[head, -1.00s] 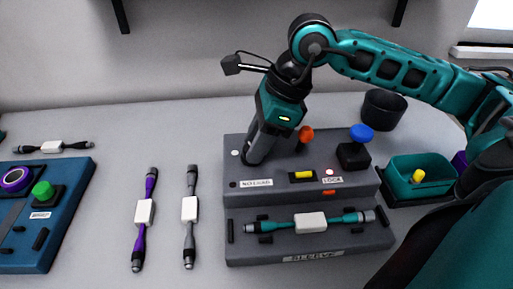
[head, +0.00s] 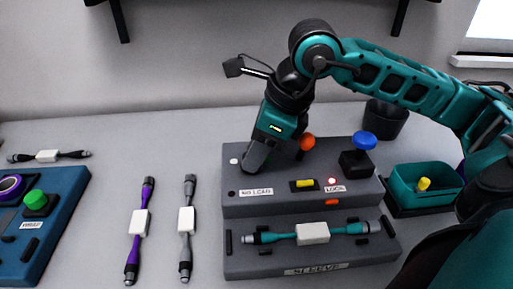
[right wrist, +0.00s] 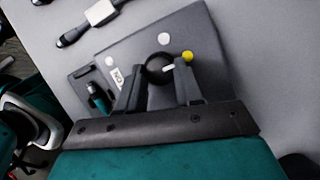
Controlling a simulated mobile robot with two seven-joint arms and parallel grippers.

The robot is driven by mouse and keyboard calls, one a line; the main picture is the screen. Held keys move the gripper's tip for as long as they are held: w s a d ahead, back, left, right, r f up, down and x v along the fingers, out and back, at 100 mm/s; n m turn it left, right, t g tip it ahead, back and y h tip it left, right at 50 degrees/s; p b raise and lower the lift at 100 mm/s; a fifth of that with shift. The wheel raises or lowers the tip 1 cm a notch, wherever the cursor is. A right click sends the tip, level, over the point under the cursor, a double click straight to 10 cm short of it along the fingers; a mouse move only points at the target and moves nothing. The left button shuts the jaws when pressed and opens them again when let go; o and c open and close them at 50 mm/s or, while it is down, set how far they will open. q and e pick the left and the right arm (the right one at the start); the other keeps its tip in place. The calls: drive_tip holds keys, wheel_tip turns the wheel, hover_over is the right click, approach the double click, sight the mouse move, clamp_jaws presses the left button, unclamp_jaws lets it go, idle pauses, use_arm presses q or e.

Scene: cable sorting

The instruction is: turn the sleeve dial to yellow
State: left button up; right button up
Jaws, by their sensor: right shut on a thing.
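The grey sleeve station (head: 300,261) stands at the centre of the head view, with a teal cable (head: 350,229) lying across its front. My right gripper (head: 250,168) reaches down onto the station's left rear and hides the dial in the head view. In the right wrist view my right gripper (right wrist: 158,80) is shut on the black round dial (right wrist: 155,67), with one finger on each side. The dial's white mark (right wrist: 168,68) points towards the right finger, near the yellow dot (right wrist: 187,56). A white dot (right wrist: 163,38) sits above the dial. My left gripper is not in view.
Purple (head: 132,259) and grey (head: 187,252) cables lie left. A teal bin (head: 403,188) stands right.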

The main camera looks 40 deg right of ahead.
drive_tip(key=o, duration=1)
drive_tip(key=shift+o, duration=0.2)
drive_tip(key=shift+r, duration=0.15)
drive_tip(key=p+v, duration=0.1)
drive_tip(key=v, duration=1.1)
drive_tip(key=shift+s+d+r+p, duration=0.15)
drive_tip(key=shift+r+p, duration=0.15)
drive_tip(key=shift+p, duration=0.1)
